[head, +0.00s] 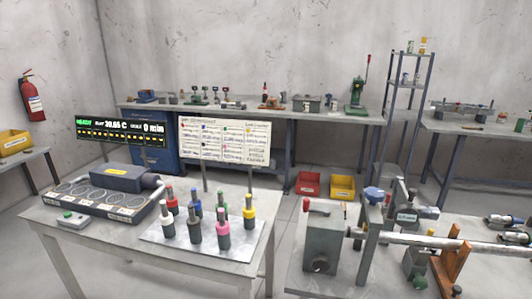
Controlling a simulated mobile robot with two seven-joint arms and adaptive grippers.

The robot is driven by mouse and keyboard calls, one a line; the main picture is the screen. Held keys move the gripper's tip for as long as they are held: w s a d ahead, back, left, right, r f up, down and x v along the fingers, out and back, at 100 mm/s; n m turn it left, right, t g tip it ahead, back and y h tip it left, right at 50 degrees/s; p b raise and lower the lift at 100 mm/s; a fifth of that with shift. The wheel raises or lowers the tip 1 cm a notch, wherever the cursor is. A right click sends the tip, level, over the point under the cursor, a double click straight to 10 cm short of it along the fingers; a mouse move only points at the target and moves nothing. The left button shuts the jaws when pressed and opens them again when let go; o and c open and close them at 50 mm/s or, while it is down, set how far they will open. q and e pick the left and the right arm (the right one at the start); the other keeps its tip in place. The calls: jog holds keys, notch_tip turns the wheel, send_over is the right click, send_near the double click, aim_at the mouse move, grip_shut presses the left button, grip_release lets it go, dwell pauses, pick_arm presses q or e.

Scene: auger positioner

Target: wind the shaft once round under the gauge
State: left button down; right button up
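A long grey shaft (455,240) lies level across the right-hand table, running out of the right edge of the view. Dark upright posts (371,243) stand close to the shaft. A small blue rounded part (374,194) sits above and behind it; I cannot tell whether this is the gauge. Neither of my grippers shows.
The left table (120,240) carries several colour-capped bottles on a sheet (185,243), a row of round pads (95,197), a display (107,130) and a chart board (225,140). A floor gap separates the two tables.

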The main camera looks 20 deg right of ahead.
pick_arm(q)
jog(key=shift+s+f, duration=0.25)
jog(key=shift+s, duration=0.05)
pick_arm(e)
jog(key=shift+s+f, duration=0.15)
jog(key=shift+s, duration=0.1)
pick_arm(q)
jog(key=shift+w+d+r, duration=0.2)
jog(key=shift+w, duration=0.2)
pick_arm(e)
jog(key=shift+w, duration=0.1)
